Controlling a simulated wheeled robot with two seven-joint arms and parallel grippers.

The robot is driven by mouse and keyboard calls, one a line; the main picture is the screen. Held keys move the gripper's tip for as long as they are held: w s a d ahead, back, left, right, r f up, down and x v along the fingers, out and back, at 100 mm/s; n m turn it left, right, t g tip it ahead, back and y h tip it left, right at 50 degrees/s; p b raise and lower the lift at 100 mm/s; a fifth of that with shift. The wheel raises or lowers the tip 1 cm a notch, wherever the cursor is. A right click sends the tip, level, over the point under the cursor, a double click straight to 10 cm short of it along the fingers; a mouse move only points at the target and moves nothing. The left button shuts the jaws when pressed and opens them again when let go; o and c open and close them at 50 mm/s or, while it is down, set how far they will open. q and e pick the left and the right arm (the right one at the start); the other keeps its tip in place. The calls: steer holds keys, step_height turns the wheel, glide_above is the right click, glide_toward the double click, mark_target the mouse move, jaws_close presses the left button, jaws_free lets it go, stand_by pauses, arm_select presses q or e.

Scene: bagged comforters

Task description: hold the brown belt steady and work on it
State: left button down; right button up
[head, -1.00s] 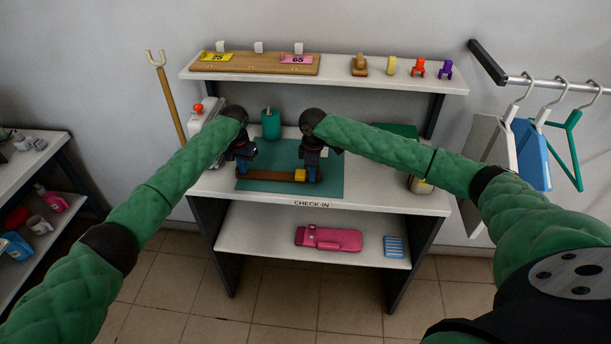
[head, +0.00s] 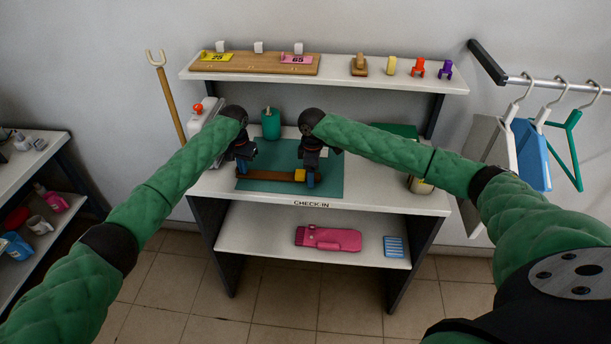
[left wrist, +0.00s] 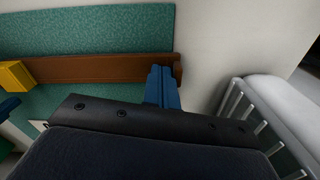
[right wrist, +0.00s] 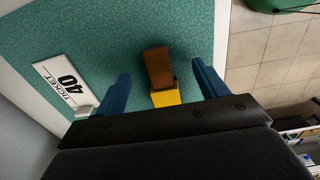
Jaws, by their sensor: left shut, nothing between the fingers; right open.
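The brown belt (head: 268,175) lies across a green mat (head: 330,187) on the check-in counter, with a yellow piece (head: 299,175) near its right end. My left gripper (head: 242,168) is at the belt's left end. In the left wrist view its blue fingers (left wrist: 162,88) are together over the belt (left wrist: 100,69), with nothing visible between them; contact is unclear. My right gripper (head: 311,180) is at the other end. In the right wrist view its fingers (right wrist: 161,85) are spread on either side of the yellow piece (right wrist: 165,98) and the belt end (right wrist: 158,66).
A ticket card marked 40 (right wrist: 62,84) lies on the mat beside the right gripper. A green cylinder (head: 271,124) stands behind the mat. A raised shelf (head: 335,82) is at the back. A pink bundle (head: 328,238) lies on the lower shelf.

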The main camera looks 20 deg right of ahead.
arm_select(q)
steer(key=shift+a+f, duration=0.1)
steer(key=shift+f, duration=0.2)
arm_select(e)
steer(key=shift+r, duration=0.1)
arm_select(q)
steer(key=shift+s, duration=0.1)
arm_select(e)
steer(key=shift+r, duration=2.85)
steer(key=shift+r, duration=0.1)
step_height(320, 180, up, 12)
steer(key=shift+s, duration=0.1)
